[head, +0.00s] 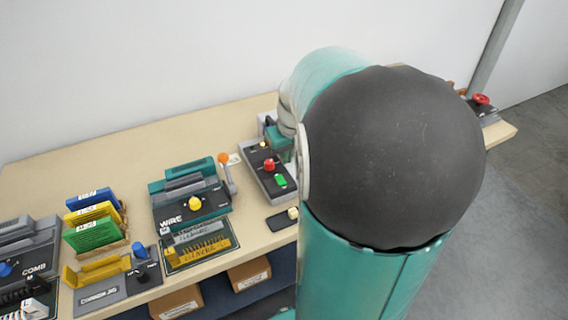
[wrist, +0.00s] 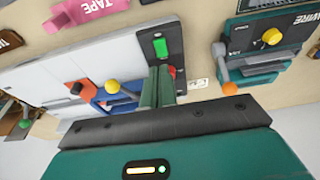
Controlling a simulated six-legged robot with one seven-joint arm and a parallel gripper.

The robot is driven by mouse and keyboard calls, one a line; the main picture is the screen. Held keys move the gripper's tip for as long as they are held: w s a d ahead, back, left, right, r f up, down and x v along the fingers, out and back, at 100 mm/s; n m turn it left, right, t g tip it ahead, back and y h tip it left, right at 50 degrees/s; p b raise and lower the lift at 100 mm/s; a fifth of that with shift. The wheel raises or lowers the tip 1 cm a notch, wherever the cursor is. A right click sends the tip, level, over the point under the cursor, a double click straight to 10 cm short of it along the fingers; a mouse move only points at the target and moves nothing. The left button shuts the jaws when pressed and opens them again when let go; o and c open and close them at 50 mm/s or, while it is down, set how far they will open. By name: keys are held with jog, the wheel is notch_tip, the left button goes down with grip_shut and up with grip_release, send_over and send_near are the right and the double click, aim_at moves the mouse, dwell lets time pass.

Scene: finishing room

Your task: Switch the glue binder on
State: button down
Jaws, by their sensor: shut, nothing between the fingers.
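No label reading glue binder is legible; the likely machine is the long grey-white one in the wrist view (wrist: 75,75), with a blue part and a yellow-knobbed lever (wrist: 112,87). A dark control panel (head: 258,172) at its end carries a round red button (head: 269,164) and a green rectangle (head: 281,181). The wrist view also shows the green rectangle (wrist: 160,47). My gripper (wrist: 160,70) is shut and empty, its fingertips over the panel near the red button, which they partly hide. I cannot tell if they touch. In the head view my arm hides most of the machine.
The teal WIRE machine (head: 192,204) with an orange-knobbed lever (head: 226,172) stands left of the panel. Further left are coloured boards (head: 95,230) and the COMB machine (head: 30,255). A pink TAPE item (wrist: 95,10) lies beyond. The back of the bench (head: 130,135) is clear.

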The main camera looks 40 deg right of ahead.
jog(key=v, duration=0.4)
jog(key=shift+s+a+f, duration=0.1)
jog(key=shift+s+f, duration=0.05)
jog(key=shift+s, duration=0.25)
jog(key=s+a+r+n+t, duration=0.1)
jog(key=s+a, duration=0.3)
jog(key=a, duration=0.9)
jog(key=s+a+r+n+t, duration=0.2)
jog(key=s+a+r, duration=0.1)
jog(key=a, duration=0.9)
jog(key=shift+s+a+y, duration=0.35)
jog(key=shift+s+y, duration=0.05)
jog(key=shift+s, duration=0.1)
jog(key=shift+d, duration=0.2)
